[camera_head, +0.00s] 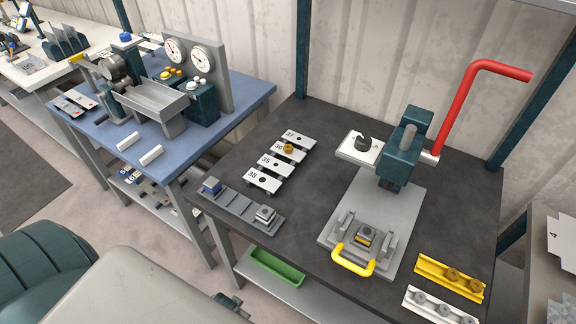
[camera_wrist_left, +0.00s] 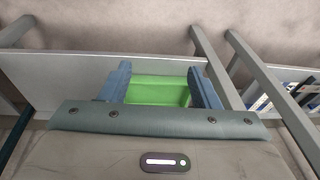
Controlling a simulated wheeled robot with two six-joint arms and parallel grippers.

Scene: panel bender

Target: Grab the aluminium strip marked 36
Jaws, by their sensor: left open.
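The aluminium strip marked 36 (camera_head: 296,153) lies on the dark bench top in the head view, in a row with strips marked 37 (camera_head: 299,139), 35 (camera_head: 277,165) and 38 (camera_head: 264,181). A small brass-coloured round piece (camera_head: 288,148) sits on strip 36, beside its number. My left gripper (camera_wrist_left: 159,68) is open and empty in the left wrist view, well away from the strips. Its fingers appear on either side of a green tray (camera_wrist_left: 158,92), which lies beyond them. My right gripper is not in view.
The dark bench (camera_head: 310,120) also carries a grey slotted holder (camera_head: 238,208), a press with a red lever (camera_head: 455,105) and a yellow handle (camera_head: 352,266), and yellow (camera_head: 432,272) and white (camera_head: 420,304) racks. The green tray (camera_head: 277,267) is below the bench's front edge. A blue bench (camera_head: 235,95) stands left.

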